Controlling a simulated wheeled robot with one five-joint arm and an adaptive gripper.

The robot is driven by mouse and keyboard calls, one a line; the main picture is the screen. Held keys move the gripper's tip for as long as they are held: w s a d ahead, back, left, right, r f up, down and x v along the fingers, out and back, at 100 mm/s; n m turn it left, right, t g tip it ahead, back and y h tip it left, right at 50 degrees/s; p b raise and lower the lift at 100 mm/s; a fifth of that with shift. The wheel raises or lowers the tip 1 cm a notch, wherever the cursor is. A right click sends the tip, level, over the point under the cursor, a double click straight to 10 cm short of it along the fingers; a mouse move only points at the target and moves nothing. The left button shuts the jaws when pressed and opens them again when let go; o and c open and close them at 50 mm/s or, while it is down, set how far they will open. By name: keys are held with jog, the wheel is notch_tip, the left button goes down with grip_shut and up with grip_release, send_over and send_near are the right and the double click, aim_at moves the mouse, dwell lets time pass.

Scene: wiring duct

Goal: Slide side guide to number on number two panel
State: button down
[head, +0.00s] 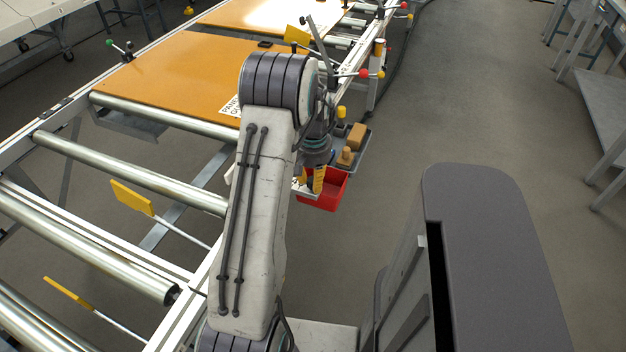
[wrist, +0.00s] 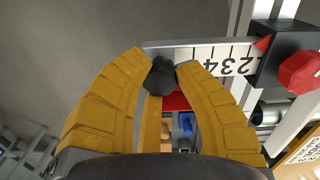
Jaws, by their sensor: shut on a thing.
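In the wrist view a white scale (wrist: 205,55) on a grey bar carries black ticks and the numerals 2, 3 and 4. A red pointer (wrist: 262,44) on a black block (wrist: 283,55) stands just right of the numeral 2. My gripper (wrist: 160,85) is shut on a black knob (wrist: 160,75) at the left end of the bar. In the head view my gripper (head: 318,180) is beside the conveyor, partly hidden by my arm. An orange panel (head: 170,75) lies on the rollers, with a white label (head: 231,106) at its near corner.
A red bin (head: 325,195) and a grey tray (head: 358,157) with blocks are below my gripper. A red knob (wrist: 300,72) sits on the black block. Yellow paddles (head: 132,198) stick out between rollers.

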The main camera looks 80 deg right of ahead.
jog(key=shift+w+d+f, duration=0.1)
jog(key=shift+w+d, duration=0.05)
jog(key=shift+w, duration=0.9)
jog(key=c, duration=0.9)
grip_release()
jog(key=shift+s, duration=0.1)
notch_tip(320, 180, up, 12)
